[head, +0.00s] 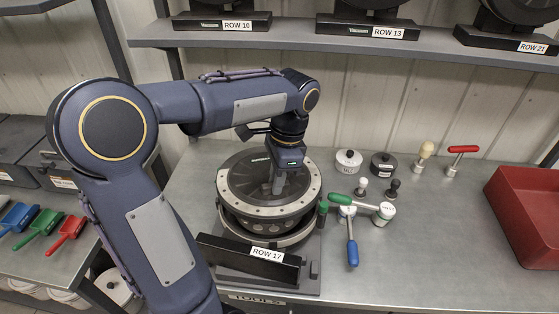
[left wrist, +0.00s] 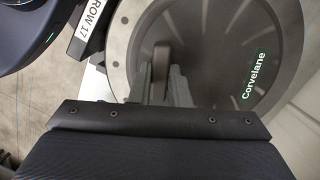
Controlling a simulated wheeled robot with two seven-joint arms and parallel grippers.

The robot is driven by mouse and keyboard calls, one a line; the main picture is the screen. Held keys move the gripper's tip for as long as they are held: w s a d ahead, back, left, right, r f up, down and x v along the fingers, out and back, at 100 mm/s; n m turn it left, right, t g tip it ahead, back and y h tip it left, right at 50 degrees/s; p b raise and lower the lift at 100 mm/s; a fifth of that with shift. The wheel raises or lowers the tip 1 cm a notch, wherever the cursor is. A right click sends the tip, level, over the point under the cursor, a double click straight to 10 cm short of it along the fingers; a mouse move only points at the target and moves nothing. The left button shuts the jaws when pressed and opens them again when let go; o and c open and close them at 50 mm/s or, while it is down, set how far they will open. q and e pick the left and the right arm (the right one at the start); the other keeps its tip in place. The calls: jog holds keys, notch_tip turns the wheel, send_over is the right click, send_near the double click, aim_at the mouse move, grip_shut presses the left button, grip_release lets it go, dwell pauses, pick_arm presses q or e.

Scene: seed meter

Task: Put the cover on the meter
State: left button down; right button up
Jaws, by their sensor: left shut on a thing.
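The cover (head: 241,182) is a dark round disc inside a pale ring dotted with bolts or holes. In the left wrist view the cover (left wrist: 215,85) fills much of the picture and reads Corvelane. The meter (head: 262,229) is the dark round housing directly under it, on a stand labelled ROW 17. My left gripper (head: 277,184) points down at the cover's middle, shut on its raised handle, which shows partly in the left wrist view (left wrist: 161,65). The cover looks level over the meter; I cannot tell whether it is fully seated. My right gripper is out of view.
Right of the meter are a green-handled tool (head: 361,206), a blue-handled tool (head: 352,250), small knobs, a white pot (head: 348,162), a dark pot (head: 384,164) and a red-handled tool (head: 462,150). A red bin (head: 525,215) stands far right. The front-right bench is clear.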

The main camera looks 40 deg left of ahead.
aim_at(276, 197)
pick_arm(q)
jog(key=shift+w+a+f, duration=0.15)
jog(key=shift+w, duration=0.2)
jog(key=shift+s+f+b, duration=0.2)
jog(key=shift+f+b, duration=0.45)
jog(key=shift+b, duration=0.25)
jog(key=shift+f+b, duration=0.4)
jog(key=shift+f, duration=0.05)
jog(key=shift+b+x, duration=0.6)
jog(key=shift+x, duration=0.4)
jog(key=shift+w, duration=0.15)
jog(key=shift+p, duration=0.3)
jog(key=shift+d+f, duration=0.2)
jog(key=shift+f, duration=0.55)
jog(key=shift+f, duration=0.3)
dwell(0.9)
